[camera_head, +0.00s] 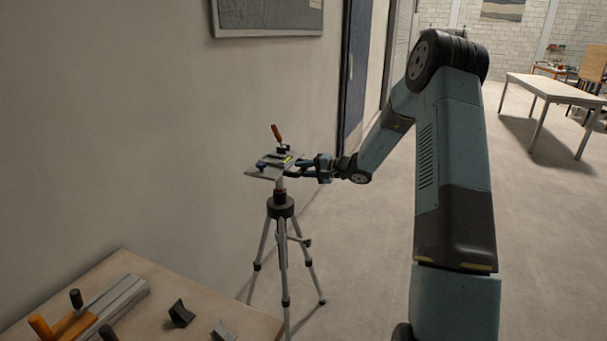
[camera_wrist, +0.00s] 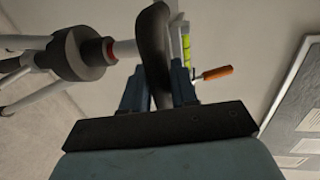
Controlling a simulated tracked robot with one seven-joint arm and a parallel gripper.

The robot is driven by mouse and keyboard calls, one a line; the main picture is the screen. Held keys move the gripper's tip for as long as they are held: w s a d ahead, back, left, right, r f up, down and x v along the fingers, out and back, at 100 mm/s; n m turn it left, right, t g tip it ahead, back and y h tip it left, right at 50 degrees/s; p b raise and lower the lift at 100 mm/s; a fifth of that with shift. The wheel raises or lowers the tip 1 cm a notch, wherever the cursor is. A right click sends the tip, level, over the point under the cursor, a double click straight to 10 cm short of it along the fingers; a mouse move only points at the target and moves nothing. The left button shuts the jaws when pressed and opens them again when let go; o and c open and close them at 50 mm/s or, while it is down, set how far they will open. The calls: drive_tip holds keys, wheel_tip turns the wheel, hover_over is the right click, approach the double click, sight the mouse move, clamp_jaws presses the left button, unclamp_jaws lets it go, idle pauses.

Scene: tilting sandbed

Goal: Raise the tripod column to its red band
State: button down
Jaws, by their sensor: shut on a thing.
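The tripod (camera_head: 281,210) stands upright on the floor near the wall, legs spread. Its pale column (camera_head: 281,184) rises from the dark collar (camera_head: 280,207) to a flat grey head plate (camera_head: 262,173). The red band (camera_head: 280,191) shows right at the collar's top; in the wrist view the band (camera_wrist: 109,50) sits against the collar (camera_wrist: 82,53), with bare column (camera_wrist: 126,49) beyond it. My gripper (camera_head: 299,171) reaches in from the right at plate height. In the wrist view my gripper (camera_wrist: 158,88) is shut on the plate's dark edge (camera_wrist: 153,45).
The plate carries a yellow-green level (camera_head: 288,159) and an orange-handled lever (camera_head: 277,133). A wooden bench (camera_head: 250,322) with a clamp (camera_head: 75,325) and dark blocks (camera_head: 180,313) stands at front left. A wall is close behind the tripod. Floor (camera_head: 370,270) to the right is clear.

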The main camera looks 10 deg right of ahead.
drive_tip(key=shift+w+r, duration=0.15)
drive_tip(key=shift+r, duration=0.1)
drive_tip(key=c, duration=1.2)
unclamp_jaws()
drive_tip(key=shift+o, duration=0.9)
drive_tip(key=shift+f, duration=0.1)
drive_tip(key=shift+s+d, duration=0.15)
drive_tip(key=shift+s, duration=0.05)
drive_tip(key=v, duration=1.3)
drive_tip(key=shift+d, duration=0.2)
drive_tip(key=shift+s, duration=0.1)
